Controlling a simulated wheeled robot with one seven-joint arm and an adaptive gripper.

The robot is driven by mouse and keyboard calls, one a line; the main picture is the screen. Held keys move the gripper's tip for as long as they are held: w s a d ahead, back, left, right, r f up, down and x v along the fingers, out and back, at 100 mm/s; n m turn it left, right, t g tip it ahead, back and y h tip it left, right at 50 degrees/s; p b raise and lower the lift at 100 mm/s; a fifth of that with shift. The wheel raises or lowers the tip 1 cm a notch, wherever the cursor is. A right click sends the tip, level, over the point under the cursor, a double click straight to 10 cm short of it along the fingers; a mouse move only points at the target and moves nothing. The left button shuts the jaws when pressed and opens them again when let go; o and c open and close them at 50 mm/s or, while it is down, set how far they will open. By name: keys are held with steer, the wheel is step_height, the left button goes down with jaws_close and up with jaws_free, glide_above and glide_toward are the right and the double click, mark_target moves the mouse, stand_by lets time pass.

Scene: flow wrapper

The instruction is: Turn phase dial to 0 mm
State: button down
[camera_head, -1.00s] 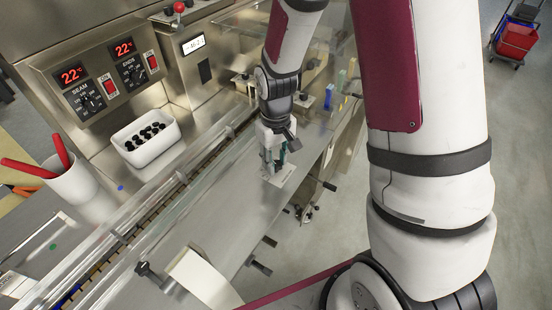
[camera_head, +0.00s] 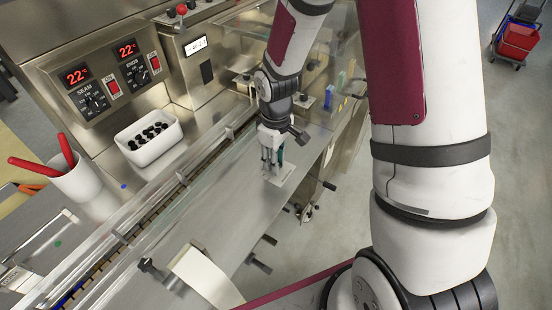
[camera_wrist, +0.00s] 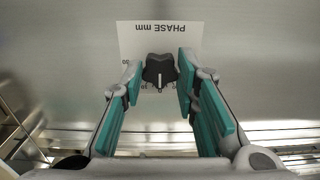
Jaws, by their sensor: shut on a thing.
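The phase dial (camera_wrist: 160,70) is a dark lobed knob with a white pointer line, on a white plate (camera_wrist: 185,33) that reads "PHASE mm" upside down in the wrist view. The pointer line faces the lower edge of that view, toward small figures I cannot read for sure. My gripper (camera_wrist: 160,78) is shut on the dial, with a teal-padded finger at each side. In the head view my gripper (camera_head: 272,160) points down at the plate (camera_head: 283,179), and the dial is hidden there by the fingers.
A clear guard rail (camera_head: 165,195) runs along the left of the steel deck. Behind it stand a white bin (camera_head: 148,150) of black knobs and a cup (camera_head: 77,183) with red-handled tools. The control panel (camera_head: 105,80) rises behind. Black knobs (camera_head: 262,266) stick out from the deck's front edge.

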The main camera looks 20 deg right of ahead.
steer(key=c, duration=1.2)
jaws_free()
steer(key=shift+c, duration=0.2)
step_height(320, 180, up, 12)
steer(key=shift+r, duration=0.1)
steer(key=s+r+m+t, duration=0.5)
steer(key=s+r+m, duration=0.2)
steer(key=s+r, duration=0.9)
steer(key=s, duration=0.3)
steer(key=shift+s+d+r, duration=0.25)
steer(key=shift+s+d, duration=0.05)
steer(key=shift+d, duration=0.05)
